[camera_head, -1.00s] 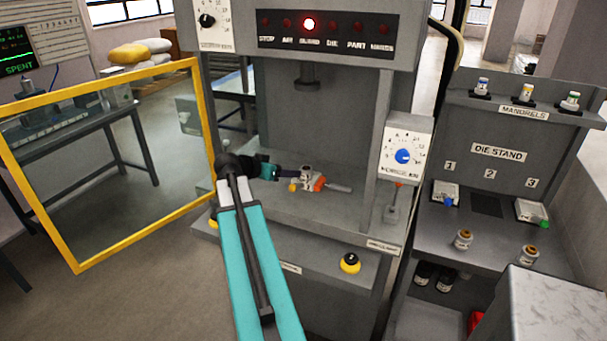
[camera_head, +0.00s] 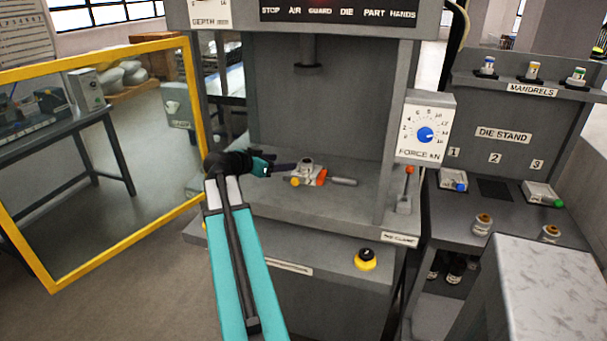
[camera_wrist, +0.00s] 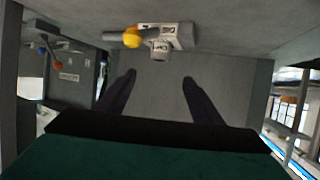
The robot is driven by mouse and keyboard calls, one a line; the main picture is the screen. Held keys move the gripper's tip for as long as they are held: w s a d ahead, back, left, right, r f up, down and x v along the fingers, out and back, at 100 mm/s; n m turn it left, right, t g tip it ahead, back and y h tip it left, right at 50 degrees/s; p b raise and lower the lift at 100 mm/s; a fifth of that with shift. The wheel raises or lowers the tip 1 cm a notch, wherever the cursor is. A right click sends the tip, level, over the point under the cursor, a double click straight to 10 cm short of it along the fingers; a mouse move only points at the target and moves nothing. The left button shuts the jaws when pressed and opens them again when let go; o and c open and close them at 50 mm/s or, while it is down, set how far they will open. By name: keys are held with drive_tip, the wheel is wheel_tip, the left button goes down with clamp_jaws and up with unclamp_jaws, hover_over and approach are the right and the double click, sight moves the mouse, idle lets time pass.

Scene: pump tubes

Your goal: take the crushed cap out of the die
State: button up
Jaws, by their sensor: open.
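The die (camera_head: 308,174) sits on the press bed, a light grey block with an orange part on its right side and a yellow-orange knob at its left. In the wrist view the die (camera_wrist: 178,36) lies ahead of the fingers, near the top. A short grey cylindrical piece (camera_wrist: 160,50) shows at its front; I cannot tell whether this is the crushed cap. My gripper (camera_head: 290,166) is just left of the die, apart from it. In the wrist view my gripper (camera_wrist: 158,78) has its two dark fingers spread with nothing between them.
The press ram (camera_head: 308,68) hangs above the die, with clear space between. The yellow-framed guard (camera_head: 190,110) stands swung open at the left. A red-tipped lever (camera_head: 406,185) stands right of the die. The die stand (camera_head: 470,215) is further right.

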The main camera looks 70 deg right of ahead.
drive_tip(key=shift+w+f, duration=0.15)
drive_tip(key=shift+w, duration=0.05)
drive_tip(key=shift+d, duration=0.1)
drive_tip(key=p, duration=0.2)
approach(305, 162)
drive_tip(key=d+f, duration=0.1)
drive_tip(key=d, duration=0.2)
drive_tip(key=shift+s+d+f, duration=0.25)
drive_tip(key=shift+s+d, duration=0.05)
drive_tip(key=shift+s, duration=0.15)
drive_tip(key=shift+p+x, duration=0.75)
drive_tip(key=shift+x, duration=1.25)
drive_tip(key=shift+s+d+f, duration=0.2)
drive_tip(key=shift+s+d, duration=0.1)
drive_tip(key=shift+d, duration=0.2)
